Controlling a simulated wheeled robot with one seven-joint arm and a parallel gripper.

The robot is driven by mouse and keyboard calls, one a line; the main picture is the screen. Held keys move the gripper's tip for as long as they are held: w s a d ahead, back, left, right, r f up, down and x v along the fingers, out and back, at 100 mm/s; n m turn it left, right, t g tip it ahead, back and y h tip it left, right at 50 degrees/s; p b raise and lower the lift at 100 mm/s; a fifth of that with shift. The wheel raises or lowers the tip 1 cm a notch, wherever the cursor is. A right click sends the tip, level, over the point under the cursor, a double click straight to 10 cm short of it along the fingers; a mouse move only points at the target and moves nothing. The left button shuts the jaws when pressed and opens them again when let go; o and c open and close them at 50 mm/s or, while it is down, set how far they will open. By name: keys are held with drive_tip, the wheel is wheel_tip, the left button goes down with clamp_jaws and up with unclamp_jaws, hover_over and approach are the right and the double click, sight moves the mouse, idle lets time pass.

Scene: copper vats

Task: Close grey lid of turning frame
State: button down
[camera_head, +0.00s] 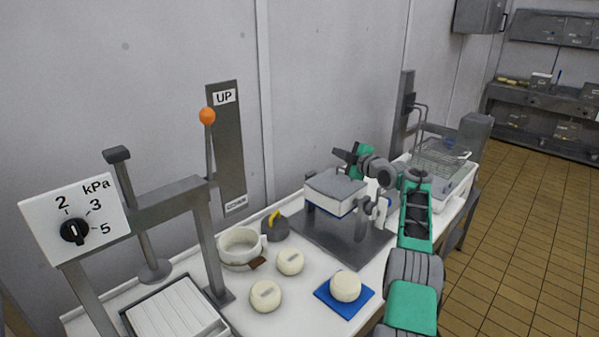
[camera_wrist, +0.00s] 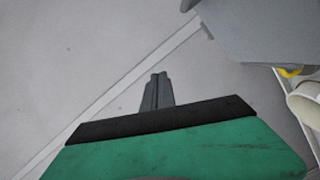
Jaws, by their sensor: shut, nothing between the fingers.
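The turning frame (camera_head: 361,222) stands on a dark plate on the white bench in the head view. It carries a box with pale sides (camera_head: 330,206). The grey lid (camera_head: 335,184) lies roughly flat over the box top; I cannot tell whether it is fully seated. My gripper (camera_head: 342,156) is just behind and above the lid's far edge, its dark fingers pointing left. In the wrist view my gripper (camera_wrist: 158,78) is shut and empty, with pale wall behind it. A grey slab, probably the lid, fills the top right there, apart from the fingers.
A white pot (camera_head: 240,247), a grey item with a yellow handle (camera_head: 275,228) and several pale cheeses stand left of the frame. One cheese sits on a blue mat (camera_head: 328,296). A press with an orange-knobbed lever (camera_head: 207,116) stands left. A wire basket (camera_head: 440,155) is behind right.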

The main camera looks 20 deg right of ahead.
drive_tip(key=shift+s+d, duration=0.1)
drive_tip(key=shift+d, duration=0.15)
drive_tip(key=shift+s+f+b, duration=0.1)
drive_tip(key=shift+b, duration=0.25)
drive_tip(key=f+b+v, duration=0.1)
drive_tip(key=b+v, duration=0.5)
drive_tip(key=v, duration=0.1)
drive_tip(key=s+a+f+m+g+h, duration=0.1)
drive_tip(key=s+a+m+g, duration=0.25)
drive_tip(key=a, duration=0.75)
drive_tip(key=s+a+m+g, duration=0.2)
drive_tip(key=s+a+m, duration=0.15)
drive_tip(key=a, duration=0.75)
drive_tip(key=s+a+f+m+g, duration=0.2)
drive_tip(key=s+a+f, duration=0.2)
drive_tip(key=s, duration=0.7)
drive_tip(key=s+a+f+m+g+h, duration=0.1)
drive_tip(key=s+a+f+m+g, duration=0.2)
drive_tip(key=s+f, duration=0.4)
drive_tip(key=s+a+f+m+g+h, duration=0.1)
drive_tip(key=s+a+f, duration=0.4)
drive_tip(key=s, duration=1.1)
drive_tip(key=shift+s+a+f+m+g, duration=0.2)
drive_tip(key=shift+a+f+m+g, duration=0.15)
drive_tip(key=shift+m+g, duration=0.5)
